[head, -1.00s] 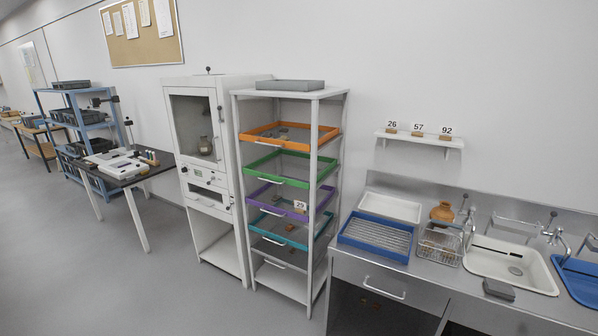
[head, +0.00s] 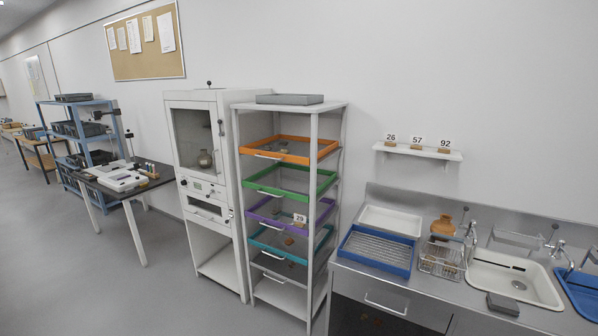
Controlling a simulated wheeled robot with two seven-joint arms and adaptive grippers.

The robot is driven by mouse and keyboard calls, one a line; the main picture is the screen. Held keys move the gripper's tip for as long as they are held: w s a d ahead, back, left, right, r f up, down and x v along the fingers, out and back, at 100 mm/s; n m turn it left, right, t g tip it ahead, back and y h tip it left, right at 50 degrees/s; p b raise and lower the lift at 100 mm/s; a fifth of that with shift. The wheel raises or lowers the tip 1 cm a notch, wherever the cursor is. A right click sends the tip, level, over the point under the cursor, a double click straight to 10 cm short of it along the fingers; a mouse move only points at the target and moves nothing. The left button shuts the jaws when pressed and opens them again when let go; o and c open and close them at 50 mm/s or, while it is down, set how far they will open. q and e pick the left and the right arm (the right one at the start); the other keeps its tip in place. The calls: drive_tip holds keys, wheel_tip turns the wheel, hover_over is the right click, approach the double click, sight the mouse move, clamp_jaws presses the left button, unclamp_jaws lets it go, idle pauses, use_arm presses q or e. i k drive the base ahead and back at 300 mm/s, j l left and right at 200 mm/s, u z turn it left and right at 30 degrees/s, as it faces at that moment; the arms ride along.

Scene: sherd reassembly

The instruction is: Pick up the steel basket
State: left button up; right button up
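The steel basket (head: 441,261) is a wire basket standing on the steel counter, between the blue rack tray and the white sink basin. Something brownish shows through its wires, but I cannot tell what it is. An orange-brown pot (head: 443,226) stands just behind it, near the wall. Neither of my grippers shows in the head view.
The basket's neighbours are the blue tray (head: 347,246), the white sink (head: 480,279) and a grey block (head: 503,304). The steel counter (head: 440,296) is bare in front of the basket. A drawer rack (head: 340,172) stands left; open floor (head: 110,290) lies further left.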

sight(434, 234)
drive_tip(key=z, duration=1.55)
drive_tip(key=i+j+z, duration=0.15)
drive_tip(key=j, duration=0.2)
drive_tip(key=i+j+z, duration=0.1)
drive_tip(key=j, duration=0.25)
drive_tip(key=i+j+z, duration=0.15)
drive_tip(key=j, duration=0.25)
drive_tip(key=i+j+z, duration=0.15)
drive_tip(key=j, duration=0.2)
